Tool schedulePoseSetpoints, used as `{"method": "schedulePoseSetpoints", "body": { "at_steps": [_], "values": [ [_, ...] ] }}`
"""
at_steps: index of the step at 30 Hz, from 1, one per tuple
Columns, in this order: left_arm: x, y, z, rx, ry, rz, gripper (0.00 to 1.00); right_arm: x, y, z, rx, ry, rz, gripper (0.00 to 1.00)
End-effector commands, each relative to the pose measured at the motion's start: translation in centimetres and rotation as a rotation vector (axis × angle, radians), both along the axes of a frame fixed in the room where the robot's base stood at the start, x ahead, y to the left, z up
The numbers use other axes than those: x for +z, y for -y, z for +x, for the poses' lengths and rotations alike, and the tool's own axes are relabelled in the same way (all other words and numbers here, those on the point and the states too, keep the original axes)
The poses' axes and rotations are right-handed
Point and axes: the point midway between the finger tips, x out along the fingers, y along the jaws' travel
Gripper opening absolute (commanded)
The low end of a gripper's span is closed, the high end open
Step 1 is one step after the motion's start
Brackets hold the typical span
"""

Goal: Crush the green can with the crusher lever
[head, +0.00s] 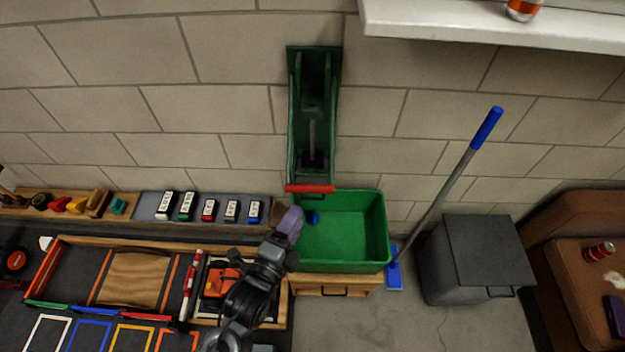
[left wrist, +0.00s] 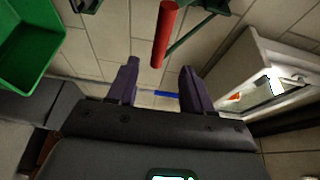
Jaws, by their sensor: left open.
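The green can crusher (head: 312,85) is mounted on the block wall. Its lever has a red handle (head: 310,188) at the lower end, above the green bin (head: 372,232). My left gripper (head: 300,219) has purple fingers and is over the bin's left edge, below the handle. It is open and empty. In the left wrist view the gripper (left wrist: 158,85) points toward the red handle (left wrist: 165,35), which shows ahead and above the gap, apart from the fingers. I see no green can in either view; the crusher's inside is dark. My right gripper is out of view.
A mop (head: 455,175) leans on the wall beside a grey box (head: 490,250). A white shelf (head: 480,22) holds an orange can (head: 523,9). A red can (head: 599,251) is on the brown furniture at right. A workbench (head: 70,245) with tools fills the left.

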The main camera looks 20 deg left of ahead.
Motion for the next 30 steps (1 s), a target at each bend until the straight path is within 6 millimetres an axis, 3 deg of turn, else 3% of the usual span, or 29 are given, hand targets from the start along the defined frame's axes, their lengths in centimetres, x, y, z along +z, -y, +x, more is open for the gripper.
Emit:
{"method": "schedulePoseSetpoints", "body": {
  "at_steps": [18, 30],
  "values": [
    [-0.2, 0.4, 8.7, 0.001, 0.001, 0.000, 0.51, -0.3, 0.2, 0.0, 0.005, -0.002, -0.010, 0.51],
    [-0.2, 0.5, 10.3, 0.000, 0.000, -0.002, 0.51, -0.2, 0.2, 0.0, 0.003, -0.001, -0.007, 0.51]
  ]
}}
